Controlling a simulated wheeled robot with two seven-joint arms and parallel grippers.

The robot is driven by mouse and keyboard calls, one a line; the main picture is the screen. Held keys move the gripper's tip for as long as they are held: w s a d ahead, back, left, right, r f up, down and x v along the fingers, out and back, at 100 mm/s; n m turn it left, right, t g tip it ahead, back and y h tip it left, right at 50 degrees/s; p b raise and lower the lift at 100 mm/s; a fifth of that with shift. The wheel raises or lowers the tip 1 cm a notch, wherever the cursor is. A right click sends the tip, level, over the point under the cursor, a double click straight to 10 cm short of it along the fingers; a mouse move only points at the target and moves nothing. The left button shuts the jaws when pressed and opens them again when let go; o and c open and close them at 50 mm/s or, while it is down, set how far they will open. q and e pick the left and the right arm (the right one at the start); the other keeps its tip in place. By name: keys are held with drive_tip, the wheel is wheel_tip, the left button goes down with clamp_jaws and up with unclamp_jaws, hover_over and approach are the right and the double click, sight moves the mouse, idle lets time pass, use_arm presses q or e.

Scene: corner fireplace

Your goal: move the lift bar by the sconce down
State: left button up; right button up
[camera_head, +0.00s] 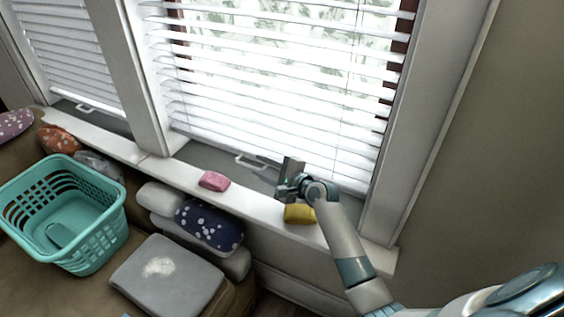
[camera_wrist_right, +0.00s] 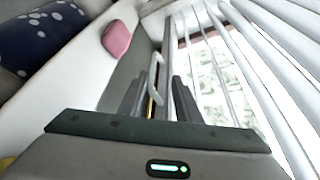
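A white looped lift bar (camera_head: 250,161) shows low on the right-hand window's blind (camera_head: 280,75), just above the sill. In the right wrist view this lift bar (camera_wrist_right: 154,78) lies ahead of and between the two dark fingers. My right gripper (camera_head: 280,176) is just right of the bar in the head view; its fingers (camera_wrist_right: 160,95) are apart. I cannot tell whether they touch the bar. A second lift bar (camera_head: 87,108) is under the left window's blind (camera_head: 65,50). No sconce shows. My left gripper is out of view.
A pink item (camera_head: 214,181) and a yellow item (camera_head: 299,213) lie on the white sill (camera_head: 330,243), the yellow one below my right wrist. A teal basket (camera_head: 100,240), cushions and a grey pad (camera_head: 168,278) are at left. Bare wall is at right.

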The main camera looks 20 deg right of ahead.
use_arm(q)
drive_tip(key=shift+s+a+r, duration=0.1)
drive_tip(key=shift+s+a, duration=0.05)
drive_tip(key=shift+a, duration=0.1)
use_arm(e)
drive_tip(key=s+d+r, duration=0.4)
drive_tip(key=shift+s+d, duration=0.4)
